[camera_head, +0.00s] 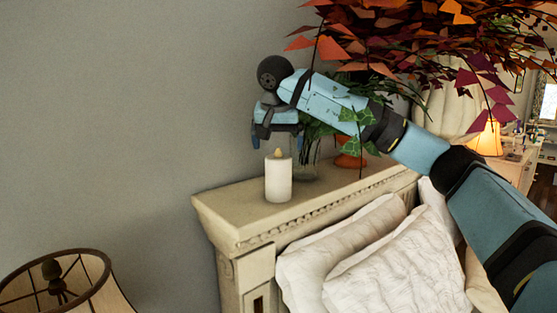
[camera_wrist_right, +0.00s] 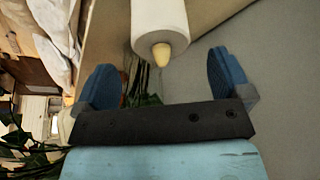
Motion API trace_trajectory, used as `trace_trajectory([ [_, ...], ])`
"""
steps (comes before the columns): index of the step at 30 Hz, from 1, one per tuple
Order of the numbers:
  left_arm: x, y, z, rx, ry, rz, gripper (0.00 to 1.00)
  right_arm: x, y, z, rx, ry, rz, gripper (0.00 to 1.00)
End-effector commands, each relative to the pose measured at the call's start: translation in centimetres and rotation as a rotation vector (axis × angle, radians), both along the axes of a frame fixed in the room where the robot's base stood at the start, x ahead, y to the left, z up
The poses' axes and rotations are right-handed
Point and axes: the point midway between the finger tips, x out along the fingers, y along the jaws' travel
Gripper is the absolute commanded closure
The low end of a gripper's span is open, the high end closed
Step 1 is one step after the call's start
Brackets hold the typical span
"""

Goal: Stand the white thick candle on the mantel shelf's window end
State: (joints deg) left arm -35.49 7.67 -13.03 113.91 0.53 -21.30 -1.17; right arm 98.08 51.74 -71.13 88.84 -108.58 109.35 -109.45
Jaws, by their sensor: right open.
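The white thick candle (camera_head: 278,178) stands upright on the cream mantel shelf (camera_head: 230,208), close to the shelf's left end in the head view. My right gripper (camera_head: 273,140) is just above the candle, pointing down, with its fingers apart and nothing between them. In the right wrist view the candle (camera_wrist_right: 160,22) shows its tip and upper body beyond the open blue fingers (camera_wrist_right: 165,78), apart from them. My left gripper is in neither view. No window is clearly seen near the shelf.
A glass vase (camera_head: 306,158) with green stems stands right behind the candle. An orange pot (camera_head: 350,153) and red-orange foliage (camera_head: 400,30) are farther right. White pillows (camera_head: 385,262) lie below the shelf. A lampshade (camera_head: 62,285) is at lower left.

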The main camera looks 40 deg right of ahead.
Motion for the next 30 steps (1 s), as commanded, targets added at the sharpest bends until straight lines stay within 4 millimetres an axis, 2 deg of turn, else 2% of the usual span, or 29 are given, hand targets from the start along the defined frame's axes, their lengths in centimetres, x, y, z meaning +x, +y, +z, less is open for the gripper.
trace_trajectory([
  [6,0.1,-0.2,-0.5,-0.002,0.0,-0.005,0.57,-1.2,1.1,3.9,0.0,-0.003,0.001,0.04],
  [10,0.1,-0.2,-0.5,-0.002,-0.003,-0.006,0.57,-1.6,1.4,5.1,-0.001,-0.002,0.001,0.04],
  [30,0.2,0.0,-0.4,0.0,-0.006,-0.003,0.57,-1.7,1.7,5.5,0.003,0.0,0.003,0.04],
])
